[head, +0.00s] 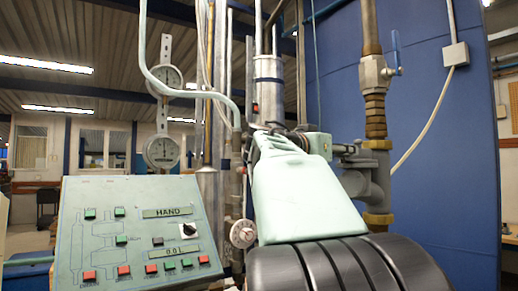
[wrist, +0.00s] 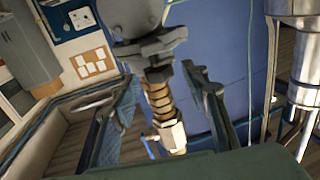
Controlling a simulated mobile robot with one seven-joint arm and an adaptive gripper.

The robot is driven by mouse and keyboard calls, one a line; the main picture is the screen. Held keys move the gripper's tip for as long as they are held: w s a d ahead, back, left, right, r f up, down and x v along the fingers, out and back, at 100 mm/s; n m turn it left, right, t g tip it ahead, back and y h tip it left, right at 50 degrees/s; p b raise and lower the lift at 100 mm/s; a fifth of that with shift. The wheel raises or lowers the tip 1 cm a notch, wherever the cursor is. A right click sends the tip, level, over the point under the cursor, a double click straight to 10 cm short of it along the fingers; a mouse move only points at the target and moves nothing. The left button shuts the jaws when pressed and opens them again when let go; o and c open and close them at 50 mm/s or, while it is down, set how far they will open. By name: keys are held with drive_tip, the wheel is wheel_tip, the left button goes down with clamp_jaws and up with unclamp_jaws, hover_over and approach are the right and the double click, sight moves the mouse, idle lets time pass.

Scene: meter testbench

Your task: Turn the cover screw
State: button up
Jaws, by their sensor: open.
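No part that I can surely name as the cover screw shows. A grey pipe fitting (wrist: 150,45) lies beyond my gripper (wrist: 160,78) in the wrist view, with a ribbed brass pipe piece (wrist: 158,98) seen between the fingers. The fingers are apart with nothing held between them. The same grey fitting (head: 372,178) and brass piece (head: 376,115) stand at the right in the head view. There my pale green arm hides most of my gripper. I cannot tell how far the fingers are from the fitting.
A control panel (head: 138,235) with buttons stands at the left. Two round dial gauges (head: 162,153) and a small handwheel (head: 243,233) are near the pipes. A valve with a blue handle (head: 395,52) tops the brass piece. A blue wall (head: 440,165) stands behind.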

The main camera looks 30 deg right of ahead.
drive_tip(key=shift+c, duration=0.7)
clamp_jaws()
